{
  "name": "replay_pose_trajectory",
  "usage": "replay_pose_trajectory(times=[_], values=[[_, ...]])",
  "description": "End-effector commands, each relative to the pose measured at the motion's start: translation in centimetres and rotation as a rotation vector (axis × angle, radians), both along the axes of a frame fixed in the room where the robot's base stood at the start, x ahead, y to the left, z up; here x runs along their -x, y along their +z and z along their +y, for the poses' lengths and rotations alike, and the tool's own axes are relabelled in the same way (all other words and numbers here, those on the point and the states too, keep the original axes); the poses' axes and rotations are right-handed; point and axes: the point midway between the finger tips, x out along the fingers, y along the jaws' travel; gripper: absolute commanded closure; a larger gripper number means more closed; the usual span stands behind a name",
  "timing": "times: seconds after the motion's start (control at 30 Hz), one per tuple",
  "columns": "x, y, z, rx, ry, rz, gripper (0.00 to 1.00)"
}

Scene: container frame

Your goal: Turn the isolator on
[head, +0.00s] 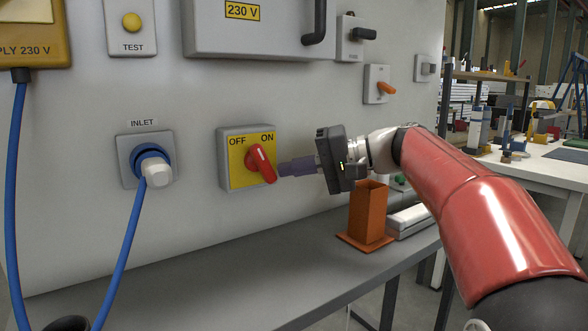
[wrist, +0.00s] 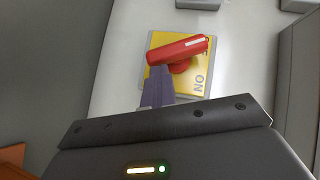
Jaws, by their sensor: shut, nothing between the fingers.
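The isolator (head: 234,170) is a grey box with a yellow plate on the wall panel, marked OFF at upper left and ON at upper right. Its red handle (head: 260,162) is tilted, running from upper left to lower right. My gripper (head: 282,170) is to the right of the handle, its purple-grey fingers shut and empty, tips close beside the handle's lower end. In the wrist view the finger tips (wrist: 163,72) appear right at the red handle (wrist: 178,50); I cannot tell whether they touch. The yellow plate (wrist: 195,78) shows ON beside them.
A plugged INLET socket (head: 148,165) with a blue cable is left of the isolator. A smaller switch with an orange handle (head: 386,88) is at upper right. An orange holder (head: 369,212) stands on the grey shelf below my gripper. The shelf under the isolator is clear.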

Motion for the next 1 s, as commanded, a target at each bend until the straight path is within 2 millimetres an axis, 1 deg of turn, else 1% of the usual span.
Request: replay_pose_trajectory(times=[0.03, 0.5, 0.83, 1.0], values=[[0.1, -0.8, 0.1, -0.036, 0.003, 0.029, 1.00], [0.7, -2.8, 1.0, -0.408, 0.004, 0.278, 1.00], [1.3, -3.7, 2.0, -0.663, 0.006, 0.451, 1.00], [1.7, -3.8, 2.5, -0.769, 0.007, 0.521, 1.00]])
